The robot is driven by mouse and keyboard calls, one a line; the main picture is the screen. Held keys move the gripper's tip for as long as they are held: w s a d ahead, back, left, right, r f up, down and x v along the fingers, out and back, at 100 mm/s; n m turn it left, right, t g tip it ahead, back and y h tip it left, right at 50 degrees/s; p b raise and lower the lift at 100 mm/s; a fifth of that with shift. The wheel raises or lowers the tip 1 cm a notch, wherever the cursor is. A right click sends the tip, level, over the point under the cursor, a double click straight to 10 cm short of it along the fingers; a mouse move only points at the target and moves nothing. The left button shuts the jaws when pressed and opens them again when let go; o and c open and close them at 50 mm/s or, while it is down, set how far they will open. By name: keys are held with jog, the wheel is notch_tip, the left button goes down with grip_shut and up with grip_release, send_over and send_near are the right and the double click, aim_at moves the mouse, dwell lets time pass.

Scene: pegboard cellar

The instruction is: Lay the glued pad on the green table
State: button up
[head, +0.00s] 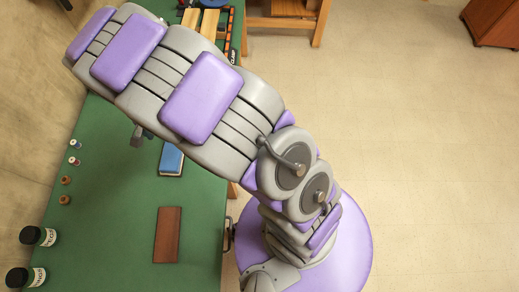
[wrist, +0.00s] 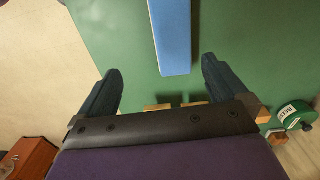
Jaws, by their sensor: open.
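The glued pad, a slim block with a blue top and a pale edge, lies flat on the green table (head: 125,215). In the head view the pad (head: 172,160) is partly covered by my arm. In the wrist view the pad (wrist: 172,35) comes in from the top, its near end ahead of the gap between my fingers. My gripper (wrist: 160,68) is open and empty, with its two dark fingers apart. In the head view my arm hides most of the gripper. I cannot tell the height between fingers and pad.
A brown block (head: 167,235) lies near the table's right edge. Two dark jars (head: 38,236) and several small spools (head: 65,180) stand along the left side. Wooden strips (head: 210,23) lie at the far end. The table's middle is clear.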

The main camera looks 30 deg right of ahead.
jog(key=s+d+r+n, duration=0.2)
jog(key=s+d+r, duration=0.9)
jog(key=d+r, duration=0.3)
jog(key=s+d+r+n, duration=0.2)
jog(key=s+d, duration=0.1)
jog(key=s, duration=0.6)
jog(key=s+d+r+n+g, duration=0.1)
jog(key=s+d+r, duration=0.1)
jog(key=s, duration=0.7)
jog(key=shift+d+n+g, duration=0.3)
jog(key=shift+d+n, duration=0.1)
jog(key=shift+d, duration=0.2)
jog(key=shift+w+a+r, duration=0.1)
jog(key=shift+a, duration=0.05)
